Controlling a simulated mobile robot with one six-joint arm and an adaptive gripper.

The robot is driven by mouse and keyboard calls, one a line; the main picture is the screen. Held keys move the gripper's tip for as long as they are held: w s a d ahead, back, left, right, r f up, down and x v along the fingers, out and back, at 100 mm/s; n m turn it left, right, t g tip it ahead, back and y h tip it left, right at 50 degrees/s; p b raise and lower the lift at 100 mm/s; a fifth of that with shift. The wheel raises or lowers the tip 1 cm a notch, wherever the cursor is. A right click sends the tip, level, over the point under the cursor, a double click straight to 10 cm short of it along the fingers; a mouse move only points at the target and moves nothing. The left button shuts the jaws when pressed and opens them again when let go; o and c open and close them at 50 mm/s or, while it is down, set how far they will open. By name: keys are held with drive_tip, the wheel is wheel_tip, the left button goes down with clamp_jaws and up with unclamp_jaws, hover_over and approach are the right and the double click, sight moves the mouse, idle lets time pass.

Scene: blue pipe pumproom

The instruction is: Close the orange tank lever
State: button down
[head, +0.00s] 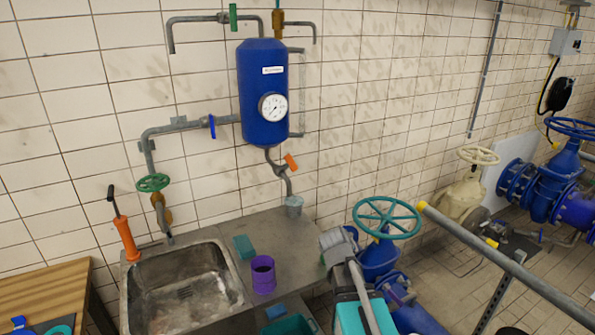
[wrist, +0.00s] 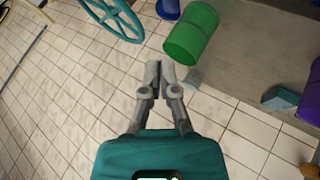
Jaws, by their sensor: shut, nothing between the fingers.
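The orange tank lever (head: 291,161) sits on the thin curved grey pipe below the blue tank (head: 263,95) in the head view. It slants out from the pipe. My gripper (head: 333,240) is in front of the grey counter's right end, lower than the lever and to its right, clearly apart from it. In the wrist view my gripper (wrist: 158,68) has its two grey fingers together with nothing between them. I cannot make out the lever for sure in the wrist view.
A purple cup (head: 263,274) and a teal block (head: 244,247) stand on the counter (head: 225,222) beside the sink. A small grey pail (head: 294,205) stands below the lever. A teal handwheel (head: 387,217) is right of my gripper. A green cylinder (wrist: 191,35) shows in the wrist view.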

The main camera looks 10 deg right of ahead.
sight(295, 167)
drive_tip(key=w+d+r+n+t, duration=0.2)
drive_tip(key=w+r+n+t, duration=0.5)
drive_tip(key=w+r, duration=0.3)
drive_tip(key=w+a+r+n+t+y, duration=0.1)
drive_tip(key=w+a+n+y, duration=0.2)
drive_tip(key=n, duration=0.5)
drive_tip(key=w+a+r+n+t+y, duration=0.2)
drive_tip(key=w+a+n+y, duration=0.1)
drive_tip(key=a+n+y, duration=0.2)
drive_tip(key=shift+w+n+y, duration=0.3)
drive_tip(key=shift+n+y, duration=1.1)
drive_tip(key=shift+n, duration=0.6)
drive_tip(key=x, duration=1.4)
drive_tip(key=shift+w, duration=0.1)
